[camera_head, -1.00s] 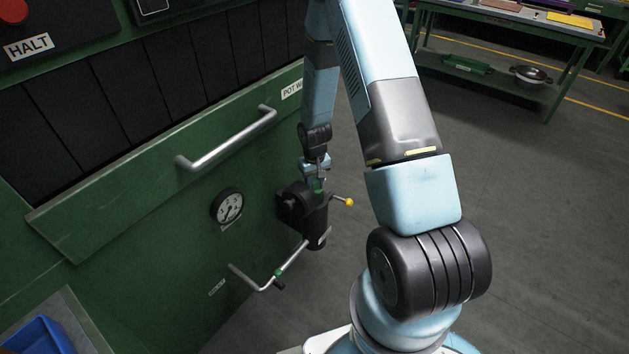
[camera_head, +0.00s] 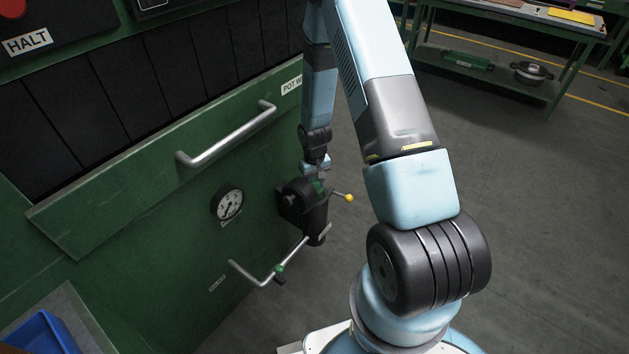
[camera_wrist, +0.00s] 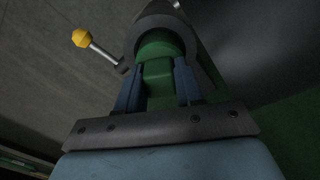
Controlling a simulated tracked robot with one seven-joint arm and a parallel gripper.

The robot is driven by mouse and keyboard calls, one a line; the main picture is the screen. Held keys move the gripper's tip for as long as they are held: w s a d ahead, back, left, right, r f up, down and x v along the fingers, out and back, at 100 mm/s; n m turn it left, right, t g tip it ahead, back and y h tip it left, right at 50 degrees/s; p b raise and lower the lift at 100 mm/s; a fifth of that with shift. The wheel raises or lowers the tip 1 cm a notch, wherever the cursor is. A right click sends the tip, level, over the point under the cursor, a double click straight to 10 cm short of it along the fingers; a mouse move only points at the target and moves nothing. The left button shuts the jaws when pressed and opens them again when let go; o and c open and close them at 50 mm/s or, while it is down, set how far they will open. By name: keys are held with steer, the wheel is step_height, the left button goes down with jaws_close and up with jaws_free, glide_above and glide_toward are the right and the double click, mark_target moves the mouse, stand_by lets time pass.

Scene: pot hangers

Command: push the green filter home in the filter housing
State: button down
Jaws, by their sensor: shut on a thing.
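The green filter (camera_wrist: 158,46) has a round end and a block-shaped grip. In the wrist view its round end sits within the dark rim of the filter housing (camera_wrist: 152,20); how deep it sits I cannot tell. My gripper (camera_wrist: 158,85) is shut on the filter's block, with one blue finger on each side. In the head view the dark filter housing (camera_head: 316,222) stands out from the green panel, and my gripper (camera_head: 319,180) is at its top. Only a little green of the filter (camera_head: 318,187) shows there.
A lever with a yellow knob (camera_head: 348,198) sticks out from the housing, beside my gripper; the knob also shows in the wrist view (camera_wrist: 82,38). A bent pipe with a green valve (camera_head: 279,270) runs below. A gauge (camera_head: 228,204) and handle bar (camera_head: 226,138) are on the panel.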

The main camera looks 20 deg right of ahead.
steer(key=shift+f, duration=0.1)
steer(key=c, duration=0.6)
jaws_free()
steer(key=shift+c, duration=0.2)
step_height(320, 180, up, 14)
steer(key=shift+f, duration=0.15)
